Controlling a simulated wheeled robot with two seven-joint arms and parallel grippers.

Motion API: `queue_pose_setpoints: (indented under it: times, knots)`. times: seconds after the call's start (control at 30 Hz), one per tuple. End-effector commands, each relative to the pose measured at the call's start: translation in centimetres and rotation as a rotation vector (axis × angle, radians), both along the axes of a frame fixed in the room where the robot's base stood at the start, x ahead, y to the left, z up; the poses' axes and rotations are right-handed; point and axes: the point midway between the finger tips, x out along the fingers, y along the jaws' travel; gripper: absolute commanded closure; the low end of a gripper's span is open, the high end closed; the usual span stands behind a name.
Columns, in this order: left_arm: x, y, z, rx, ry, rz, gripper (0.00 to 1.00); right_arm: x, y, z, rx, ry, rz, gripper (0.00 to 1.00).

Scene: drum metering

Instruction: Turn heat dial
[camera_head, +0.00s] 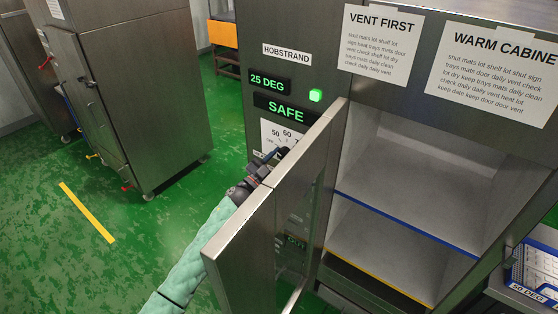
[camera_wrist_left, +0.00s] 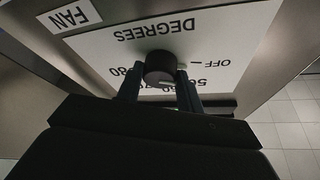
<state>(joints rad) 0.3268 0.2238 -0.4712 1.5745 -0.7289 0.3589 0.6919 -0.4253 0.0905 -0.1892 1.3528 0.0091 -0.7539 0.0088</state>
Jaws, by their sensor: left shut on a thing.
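The heat dial (camera_wrist_left: 160,66) is a black round knob on a white scale plate (camera_wrist_left: 215,45), marked DEGREES, OFF and several numbers, upside down in the left wrist view. My left gripper (camera_wrist_left: 159,88) has a dark finger on each side of the knob and is shut on it. A short white mark shows at the knob's near edge; I cannot tell its exact setting. In the head view the scale plate (camera_head: 272,132) shows 50 and 60, and my left gripper (camera_head: 268,162) hides the knob with the door. My right gripper is in neither view.
The steel cabinet's open door (camera_head: 283,180) stands close beside my left arm. Displays read 25 DEG (camera_head: 269,83) and SAFE (camera_head: 285,108), beside a lit green lamp (camera_head: 316,95). The shelves (camera_head: 400,215) look empty. Green floor (camera_head: 130,220) is clear at left.

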Motion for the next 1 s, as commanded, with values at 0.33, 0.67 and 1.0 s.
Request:
queue_pose_setpoints:
  times: [0.33, 0.67, 1.0]
  knots:
    - [0.2, 0.3, 0.1, 0.227, -0.163, -0.001, 0.86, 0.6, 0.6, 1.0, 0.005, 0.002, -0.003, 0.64]
    - [0.2, 0.3, 0.2, 0.371, -0.268, 0.000, 0.86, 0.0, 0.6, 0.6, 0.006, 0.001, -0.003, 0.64]
    - [0.2, 0.3, 0.2, 0.418, -0.303, 0.000, 0.86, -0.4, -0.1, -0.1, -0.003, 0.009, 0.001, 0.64]
